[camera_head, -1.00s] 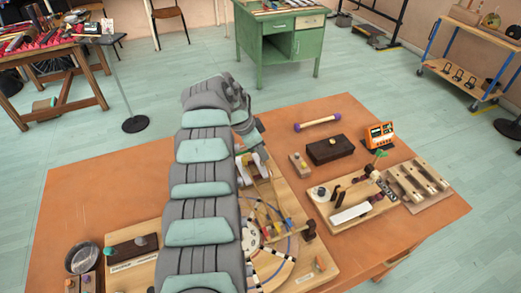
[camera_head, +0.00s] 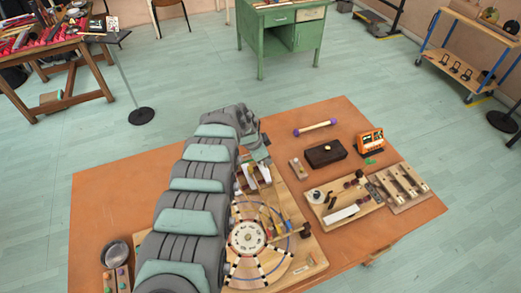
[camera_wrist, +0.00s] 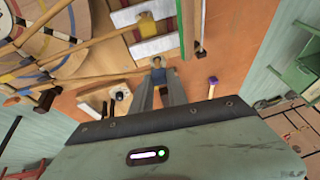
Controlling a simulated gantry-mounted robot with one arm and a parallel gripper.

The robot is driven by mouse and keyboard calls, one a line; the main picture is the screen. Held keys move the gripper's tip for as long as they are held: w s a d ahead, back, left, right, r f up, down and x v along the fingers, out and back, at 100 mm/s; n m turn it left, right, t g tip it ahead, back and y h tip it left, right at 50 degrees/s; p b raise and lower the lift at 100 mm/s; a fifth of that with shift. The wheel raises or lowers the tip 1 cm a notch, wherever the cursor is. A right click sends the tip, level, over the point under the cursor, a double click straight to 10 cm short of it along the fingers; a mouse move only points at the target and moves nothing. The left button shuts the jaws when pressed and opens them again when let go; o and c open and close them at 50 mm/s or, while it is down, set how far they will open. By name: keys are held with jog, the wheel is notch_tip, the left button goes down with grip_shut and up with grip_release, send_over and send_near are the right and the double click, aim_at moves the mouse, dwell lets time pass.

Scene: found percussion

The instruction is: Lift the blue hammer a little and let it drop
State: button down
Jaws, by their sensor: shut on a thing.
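My gripper (camera_wrist: 160,88) is in the middle of the wrist view, its fingers closed on a small blue piece (camera_wrist: 157,70). This appears to be the end of the blue hammer. A thin wooden handle (camera_wrist: 105,75) runs left from the fingertips, towards a dark hammer head (camera_wrist: 45,100). In the head view, my arm hides most of the gripper and the gripped end. A dark head (camera_head: 305,230) and small coloured parts (camera_head: 281,228) show beside the round wooden wheel (camera_head: 247,237). I cannot tell how high the hammer is raised.
White-topped blocks (camera_wrist: 155,46) lie close beyond the fingertips, with a dark-ended wooden post (camera_wrist: 200,52) to their right. On the orange table (camera_head: 130,190) are a dark box (camera_head: 325,154), a purple-ended stick (camera_head: 315,128) and an orange device (camera_head: 370,141). The table's left part is mostly clear.

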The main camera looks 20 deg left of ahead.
notch_tip(320, 180, up, 2)
jog(key=p, duration=0.2)
jog(key=shift+s+r+p, duration=0.15)
jog(key=shift+r+p, duration=0.05)
jog(key=shift+p, duration=0.1)
jog(key=shift+s+d+r+p, duration=0.25)
jog(key=shift+r+p, duration=0.25)
jog(key=shift+p, duration=0.35)
jog(key=shift+f, duration=0.1)
jog(key=c, duration=1.3)
grip_release()
jog(key=shift+d, duration=0.1)
jog(key=shift+v, duration=5.45)
jog(key=shift+s+f, duration=0.1)
